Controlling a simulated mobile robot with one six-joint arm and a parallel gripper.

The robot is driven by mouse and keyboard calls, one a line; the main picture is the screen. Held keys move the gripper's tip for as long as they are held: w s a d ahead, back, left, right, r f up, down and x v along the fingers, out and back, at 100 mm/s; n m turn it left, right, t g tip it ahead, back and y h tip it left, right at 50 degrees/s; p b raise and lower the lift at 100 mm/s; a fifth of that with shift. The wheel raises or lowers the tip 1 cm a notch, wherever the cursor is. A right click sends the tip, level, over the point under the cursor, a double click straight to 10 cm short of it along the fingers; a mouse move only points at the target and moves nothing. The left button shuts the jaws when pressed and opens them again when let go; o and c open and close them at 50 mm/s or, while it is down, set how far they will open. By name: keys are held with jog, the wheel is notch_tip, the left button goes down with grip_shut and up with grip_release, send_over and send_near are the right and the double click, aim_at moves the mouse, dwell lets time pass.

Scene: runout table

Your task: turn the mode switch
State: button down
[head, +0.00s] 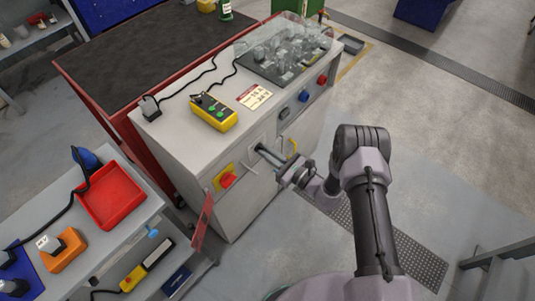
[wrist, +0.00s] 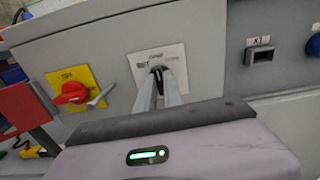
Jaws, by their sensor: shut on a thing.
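The mode switch is a small black knob (wrist: 158,71) on a white labelled plate (wrist: 140,66) on the front of the grey cabinet (wrist: 110,40). In the wrist view my gripper (wrist: 160,75) points straight at the plate, with its two fingers shut on the knob, one on each side. The fingers and the plate's angle hide most of the knob, so its pointer direction cannot be read. In the head view my gripper (head: 260,149) reaches the cabinet front from the right, and the knob is hidden there.
A red rotary switch (wrist: 70,92) on a yellow plate is left of the mode switch, with a thin grey lever (wrist: 102,93) between. A dark socket marked X1 (wrist: 262,55) is on the right. Floor right is clear.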

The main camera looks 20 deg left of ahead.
dwell(0.3)
jog(key=c, duration=1.5)
grip_release()
jog(key=shift+d, duration=0.1)
jog(key=p+v, duration=0.3)
jog(key=v, duration=1.4)
jog(key=shift+s+d+p, duration=0.1)
jog(key=shift+d+p, duration=0.05)
jog(key=shift+p, duration=0.25)
